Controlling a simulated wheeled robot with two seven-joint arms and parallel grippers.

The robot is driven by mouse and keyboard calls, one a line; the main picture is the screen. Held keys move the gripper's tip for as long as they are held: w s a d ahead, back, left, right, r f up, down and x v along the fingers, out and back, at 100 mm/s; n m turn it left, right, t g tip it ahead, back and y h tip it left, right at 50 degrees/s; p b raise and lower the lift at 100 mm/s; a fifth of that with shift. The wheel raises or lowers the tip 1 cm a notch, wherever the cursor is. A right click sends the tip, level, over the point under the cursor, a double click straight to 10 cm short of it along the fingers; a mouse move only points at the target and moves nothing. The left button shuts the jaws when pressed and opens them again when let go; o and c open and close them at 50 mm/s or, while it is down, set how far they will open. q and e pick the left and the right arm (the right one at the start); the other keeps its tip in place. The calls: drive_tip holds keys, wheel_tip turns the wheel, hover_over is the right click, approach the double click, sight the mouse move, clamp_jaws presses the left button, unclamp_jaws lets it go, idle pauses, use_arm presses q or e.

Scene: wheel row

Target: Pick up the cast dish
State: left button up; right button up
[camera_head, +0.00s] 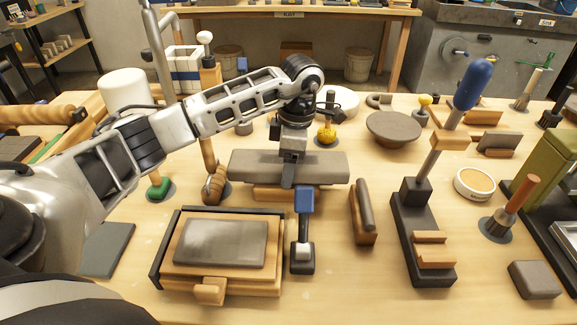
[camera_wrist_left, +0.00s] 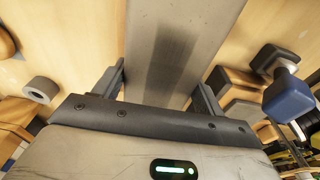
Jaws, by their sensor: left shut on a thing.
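A shallow round grey-brown dish (camera_head: 394,127), the thing that best fits the cast dish, sits at the back right of the bench in the head view. My left gripper (camera_head: 289,170) is well to its left and apart from it. It is shut on a long grey bar (camera_head: 320,167), with one finger on each long side. In the left wrist view the bar (camera_wrist_left: 180,50) runs between the fingers of the gripper (camera_wrist_left: 160,85). A wooden block (camera_head: 285,193) shows just below the bar; I cannot tell whether they touch. My right gripper is not in view.
A blue-handled tool (camera_head: 472,85) rises from a black base right of the dish. A yellow knob (camera_head: 326,133) stands behind the bar. A blue-topped tool (camera_head: 304,201) and a wooden box with a grey plate (camera_head: 222,243) are in front. A round tin (camera_head: 474,185) is at right.

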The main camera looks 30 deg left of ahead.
use_arm(q)
drive_tip(key=shift+r, duration=0.1)
drive_tip(key=shift+w+r, duration=0.1)
drive_tip(key=shift+r, duration=0.35)
drive_tip(key=s+d+r, duration=0.5)
drive_tip(key=d+r, duration=0.7)
drive_tip(key=d, duration=0.1)
drive_tip(key=shift+s+p, duration=0.15)
drive_tip(key=shift+p, duration=0.2)
